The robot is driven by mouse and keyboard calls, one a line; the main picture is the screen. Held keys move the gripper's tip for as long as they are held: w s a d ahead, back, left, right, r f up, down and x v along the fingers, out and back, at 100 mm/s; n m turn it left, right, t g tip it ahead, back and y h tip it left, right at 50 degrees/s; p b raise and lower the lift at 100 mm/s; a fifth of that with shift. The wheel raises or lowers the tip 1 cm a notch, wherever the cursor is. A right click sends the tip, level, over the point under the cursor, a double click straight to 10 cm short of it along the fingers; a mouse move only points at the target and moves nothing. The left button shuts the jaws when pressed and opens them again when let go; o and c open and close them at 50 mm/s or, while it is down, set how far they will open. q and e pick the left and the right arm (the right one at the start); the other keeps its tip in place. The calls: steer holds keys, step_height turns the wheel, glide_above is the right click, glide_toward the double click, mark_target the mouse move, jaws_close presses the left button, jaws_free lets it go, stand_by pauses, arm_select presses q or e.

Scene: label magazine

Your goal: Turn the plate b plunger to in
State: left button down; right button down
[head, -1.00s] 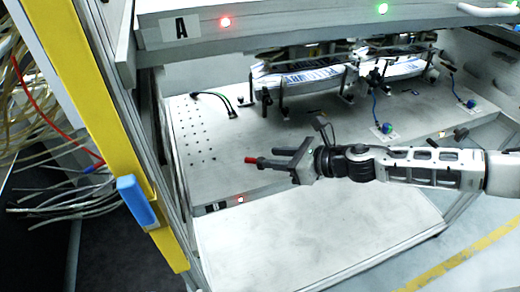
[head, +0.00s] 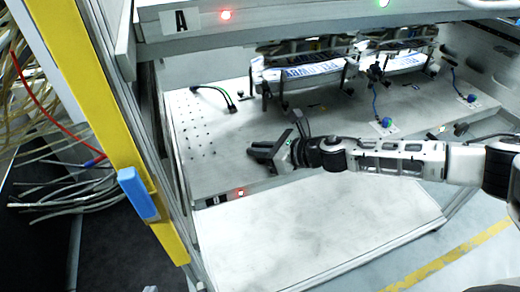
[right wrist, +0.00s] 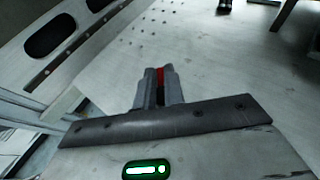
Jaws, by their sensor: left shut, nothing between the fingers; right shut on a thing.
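My right gripper (head: 262,153) reaches in from the right, over the front edge of the lower plate (head: 220,175). Its fingers are shut on a red-tipped plunger, whose red part (right wrist: 161,76) shows between the fingertips in the right wrist view, with a dark part below it. In the head view the fingers hide the plunger. A small dark label (head: 212,201) and a lit red lamp (head: 240,193) are on the lower plate's front edge; I cannot read the label. My left gripper is not in view.
An upper plate marked A (head: 181,21) overhangs the lower one. Printed label stacks (head: 310,72) stand in holders behind my gripper. Blue knobs (head: 386,122) with cables sit to the right. A yellow post (head: 95,110) stands at left.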

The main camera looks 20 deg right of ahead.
steer(key=shift+s+f, duration=0.15)
steer(key=shift+f, duration=0.2)
